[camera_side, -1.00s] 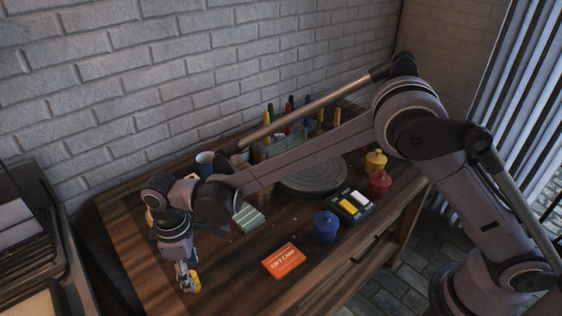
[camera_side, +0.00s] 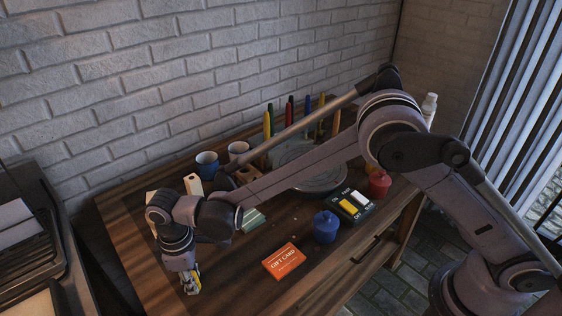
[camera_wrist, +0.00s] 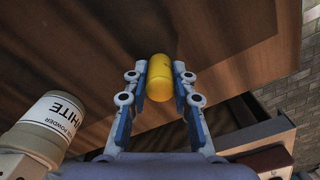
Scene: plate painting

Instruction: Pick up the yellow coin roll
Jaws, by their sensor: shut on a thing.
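The yellow coin roll (camera_wrist: 159,78) is a short, bright yellow cylinder between my fingertips in the wrist view. My gripper (camera_wrist: 160,84) is shut on it, with one finger against each side. In the side view my gripper (camera_side: 190,284) points down at the front left part of the table. Only a small bit of yellow (camera_side: 197,282) shows there beside the fingers. I cannot tell whether the roll touches the table.
A white powder jar (camera_wrist: 52,122) is at the left in the wrist view. On the table (camera_side: 240,284) are an orange gift card (camera_side: 284,261), a blue pot (camera_side: 325,227), a red pot (camera_side: 379,184), a dark box (camera_side: 352,206) and a round turntable (camera_side: 322,180).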

